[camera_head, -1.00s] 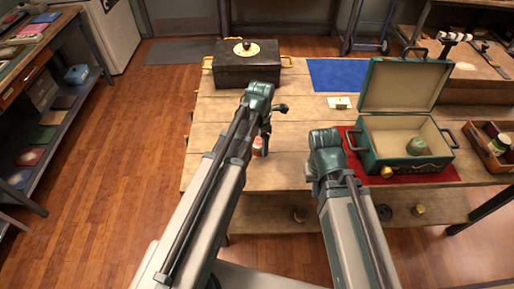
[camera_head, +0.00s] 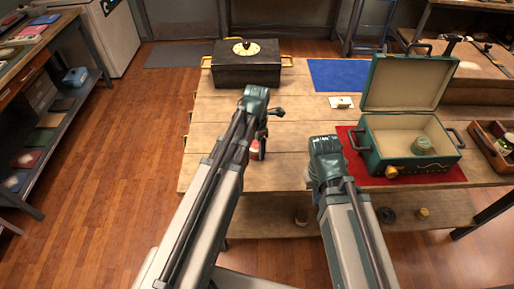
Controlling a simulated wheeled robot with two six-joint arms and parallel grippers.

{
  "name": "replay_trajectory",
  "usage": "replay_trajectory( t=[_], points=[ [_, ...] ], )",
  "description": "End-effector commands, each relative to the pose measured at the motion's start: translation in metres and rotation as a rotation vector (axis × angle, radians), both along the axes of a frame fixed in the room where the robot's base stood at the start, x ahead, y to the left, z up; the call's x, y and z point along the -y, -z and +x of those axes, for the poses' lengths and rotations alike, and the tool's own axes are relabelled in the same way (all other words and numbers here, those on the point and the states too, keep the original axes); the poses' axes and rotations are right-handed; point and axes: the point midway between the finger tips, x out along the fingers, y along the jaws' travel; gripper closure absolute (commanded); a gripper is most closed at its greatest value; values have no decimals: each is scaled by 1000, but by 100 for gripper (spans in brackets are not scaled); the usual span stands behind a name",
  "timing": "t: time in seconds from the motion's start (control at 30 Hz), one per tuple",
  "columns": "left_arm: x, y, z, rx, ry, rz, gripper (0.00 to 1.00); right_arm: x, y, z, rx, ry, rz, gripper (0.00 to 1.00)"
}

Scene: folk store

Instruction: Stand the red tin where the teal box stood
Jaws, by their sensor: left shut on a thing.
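The red tin (camera_head: 255,154) shows only in part at my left gripper (camera_head: 262,138), low over or on the wooden table (camera_head: 290,158). The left gripper is shut on it; I cannot tell whether the tin touches the table. The teal box (camera_head: 388,162) stands with its lid up on a red mat (camera_head: 455,174) at the right, with a green tin (camera_head: 423,145) inside. A bare blue mat (camera_head: 338,75) lies at the far side of the table. My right gripper (camera_head: 314,178) is left of the teal box, its fingers mostly hidden behind its wrist.
A black chest (camera_head: 246,70) with a round yellow dial on top stands at the table's far left. A small white card (camera_head: 341,102) lies in front of the blue mat. A wooden tray (camera_head: 488,150) with tins is at the right edge. The middle of the table is mostly clear.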

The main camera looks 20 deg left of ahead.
Motion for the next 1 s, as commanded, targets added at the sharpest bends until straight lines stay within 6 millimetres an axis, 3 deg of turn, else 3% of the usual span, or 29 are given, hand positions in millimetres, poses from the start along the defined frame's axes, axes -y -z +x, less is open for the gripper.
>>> replay_trajectory(
  t=[0.07, 0.1, 0.2, 0.67, 1.0],
  points=[
    [0, 4, 0, 0, 0, 0, 86, 0, 4, 0, 0, 0, 0, 100],
    [0, 2, 0, 0, 0, 0, 19, 0, 2, 0, 0, 0, 0, 100],
    [0, 2, 0, 0, 0, 0, 1, 0, 2, 0, 0, 0, 0, 100],
    [0, -6, 0, 0, 0, 0, 0, 0, -6, 0, 0, 0, 0, 100],
    [0, -47, 0, 0, 0, 0, 0, 0, -47, 0, 0, 0, 0, 100]
  ],
)
